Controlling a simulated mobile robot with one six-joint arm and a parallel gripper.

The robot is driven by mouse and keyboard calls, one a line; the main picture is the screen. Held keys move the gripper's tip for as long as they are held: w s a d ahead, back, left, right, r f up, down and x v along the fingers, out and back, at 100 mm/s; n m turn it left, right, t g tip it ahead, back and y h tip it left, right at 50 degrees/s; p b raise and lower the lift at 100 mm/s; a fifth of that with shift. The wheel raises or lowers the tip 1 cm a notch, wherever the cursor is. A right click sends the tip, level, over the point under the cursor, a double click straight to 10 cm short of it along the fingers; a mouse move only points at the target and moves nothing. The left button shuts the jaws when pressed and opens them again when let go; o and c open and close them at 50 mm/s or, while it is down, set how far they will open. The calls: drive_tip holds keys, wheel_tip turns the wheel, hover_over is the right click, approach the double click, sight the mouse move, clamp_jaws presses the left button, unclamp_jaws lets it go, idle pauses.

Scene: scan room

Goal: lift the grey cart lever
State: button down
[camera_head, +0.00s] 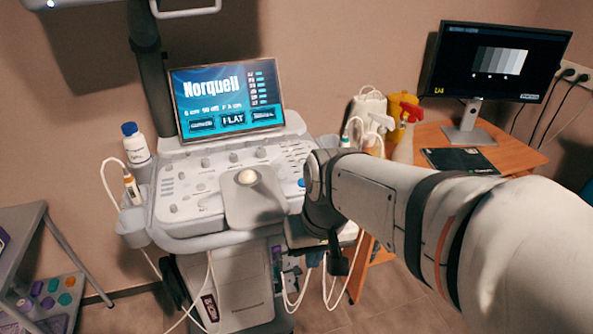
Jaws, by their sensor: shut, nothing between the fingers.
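The grey-white ultrasound cart (225,290) stands in the middle, with its sloped control panel (190,185) and a lit screen (228,100) above. A grey plate (250,212) with a round cream ball projects at the panel's front. I cannot clearly pick out the grey cart lever; the cart's right front is partly hidden by my arm. My gripper (338,262) is small and dark, pointing down below the arm's end, at the right side of the cart. It looks shut and empty. I cannot tell whether it touches the cart.
Hanging cables (287,298) lie near my gripper. A wooden desk (510,155) with a monitor (497,62) and spray bottles stands at the back right. A grey side table (20,222) is at the left. A white bottle (135,145) stands beside the panel. Some floor shows in front.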

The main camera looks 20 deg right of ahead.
drive_tip(key=w+d+f+m+y+b, duration=0.4)
drive_tip(key=w+d+f+y+b, duration=0.2)
drive_tip(key=w+f+y+b, duration=0.45)
drive_tip(key=d+f+m+t+y+b, duration=0.1)
drive_tip(key=d+t, duration=0.4)
drive_tip(key=d, duration=0.5)
drive_tip(key=w+d+f+m+t+y+b, duration=0.1)
drive_tip(key=d+f+m+t+b, duration=0.2)
drive_tip(key=d, duration=0.6)
wheel_tip(320, 180, down, 2)
drive_tip(key=t+b, duration=0.1)
drive_tip(key=t, duration=0.1)
drive_tip(key=shift+w+d+t, duration=0.15)
drive_tip(key=shift+d+t, duration=0.15)
drive_tip(key=shift+d, duration=0.05)
drive_tip(key=shift+f, duration=0.1)
drive_tip(key=s+a+b+x, duration=0.1)
drive_tip(key=s+a+x, duration=0.1)
drive_tip(key=x, duration=1.1)
